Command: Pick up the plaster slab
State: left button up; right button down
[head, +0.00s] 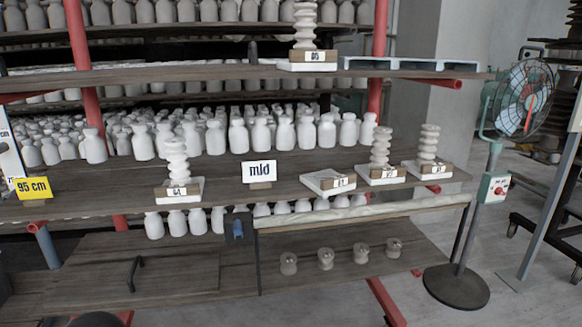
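A flat white plaster slab (315,176) lies on the middle shelf, right of centre, with a small numbered tag (338,184) at its front. Nothing is stacked on it. Similar white slabs bear ribbed white stacks: one at the left of the shelf (196,186), two to the right, (369,179) and (411,171), and one on the shelf above (306,67). Each of these also has a small tag in front. Neither my left nor my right gripper shows in the head view.
A sign reading "mld" (259,171) stands left of the bare slab. Rows of white bottles (285,133) fill the shelf behind. A caged fan (524,98) stands at the right. Several small grey pieces (325,259) sit on the low shelf. A yellow "95 cm" sign (33,187) is at the left.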

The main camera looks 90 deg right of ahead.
aim_at(329, 183)
jog(key=z, duration=0.1)
jog(key=k, duration=0.45)
jog(key=u, duration=0.9)
jog(key=i, duration=0.15)
jog(key=z, duration=2.95)
jog(key=i, duration=0.75)
jog(key=u, duration=0.15)
jog(key=k, duration=0.85)
jog(key=z, duration=0.15)
jog(key=i, duration=0.85)
jog(key=u, duration=0.1)
